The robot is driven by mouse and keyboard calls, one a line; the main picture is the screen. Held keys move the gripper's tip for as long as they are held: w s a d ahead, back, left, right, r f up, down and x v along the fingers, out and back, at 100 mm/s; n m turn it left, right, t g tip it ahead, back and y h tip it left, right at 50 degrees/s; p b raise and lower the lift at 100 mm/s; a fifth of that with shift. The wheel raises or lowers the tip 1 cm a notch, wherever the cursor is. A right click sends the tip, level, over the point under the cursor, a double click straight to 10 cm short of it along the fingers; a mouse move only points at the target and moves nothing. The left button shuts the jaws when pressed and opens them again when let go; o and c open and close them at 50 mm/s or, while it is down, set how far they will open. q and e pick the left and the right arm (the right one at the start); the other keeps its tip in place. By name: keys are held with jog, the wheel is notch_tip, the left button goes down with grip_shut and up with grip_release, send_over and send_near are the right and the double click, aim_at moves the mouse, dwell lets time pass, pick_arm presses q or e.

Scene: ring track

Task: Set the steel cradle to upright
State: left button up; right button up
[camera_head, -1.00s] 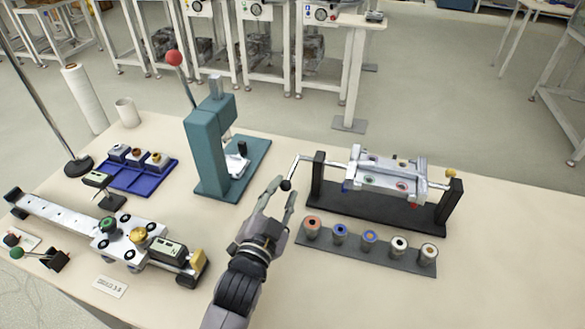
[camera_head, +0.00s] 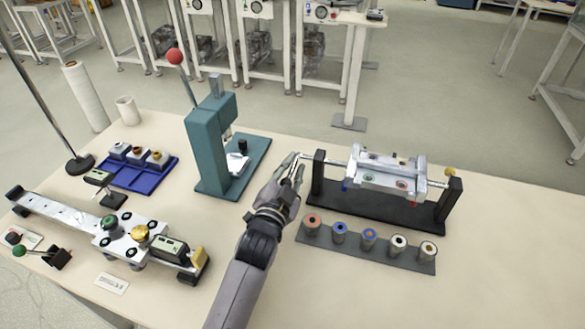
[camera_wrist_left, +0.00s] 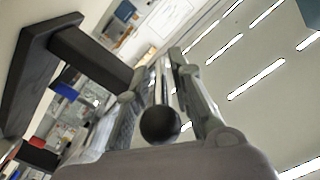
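The steel cradle (camera_head: 385,175) hangs on a shaft between two black uprights (camera_head: 318,178) of a dark stand. It looks somewhat tilted, with its top face and front edge showing. A crank with a black ball knob (camera_wrist_left: 160,124) is at the left end of the shaft. My left gripper (camera_head: 295,168) is at this crank, left of the stand. In the left wrist view its fingers (camera_wrist_left: 168,72) are closed in on the crank's bright rod, with the knob between them near the palm. In the head view the fingers mostly hide the crank. My right gripper is not in view.
A strip of several coloured rollers (camera_head: 368,240) lies in front of the stand. A teal press (camera_head: 212,150) stands to the left behind my arm. A blue tray (camera_head: 140,172) and a slide rail with blocks (camera_head: 120,235) are further left. The front right table is clear.

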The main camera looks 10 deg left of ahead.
aim_at(297, 156)
pick_arm(q)
grip_shut()
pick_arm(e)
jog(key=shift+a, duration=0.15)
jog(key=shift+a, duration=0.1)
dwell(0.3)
pick_arm(q)
jog(key=shift+r+p, duration=0.2)
jog(key=shift+p, duration=0.3)
jog(key=r+g+p, duration=0.1)
jog(key=g+p, duration=0.1)
jog(key=p, duration=0.4)
jog(key=g+p, duration=0.2)
jog(key=p, duration=0.4)
jog(key=r+g+y+p, duration=0.1)
jog(key=p, duration=0.6)
jog(key=shift+w+r+g, duration=0.3)
jog(key=shift+r+g, duration=0.05)
jog(key=shift+g, duration=0.05)
jog(key=shift+w+g+p, duration=0.15)
jog(key=shift+g+p, duration=0.35)
jog(key=shift+p, duration=0.7)
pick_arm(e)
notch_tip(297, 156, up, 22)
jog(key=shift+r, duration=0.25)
pick_arm(q)
jog(key=shift+f, duration=0.1)
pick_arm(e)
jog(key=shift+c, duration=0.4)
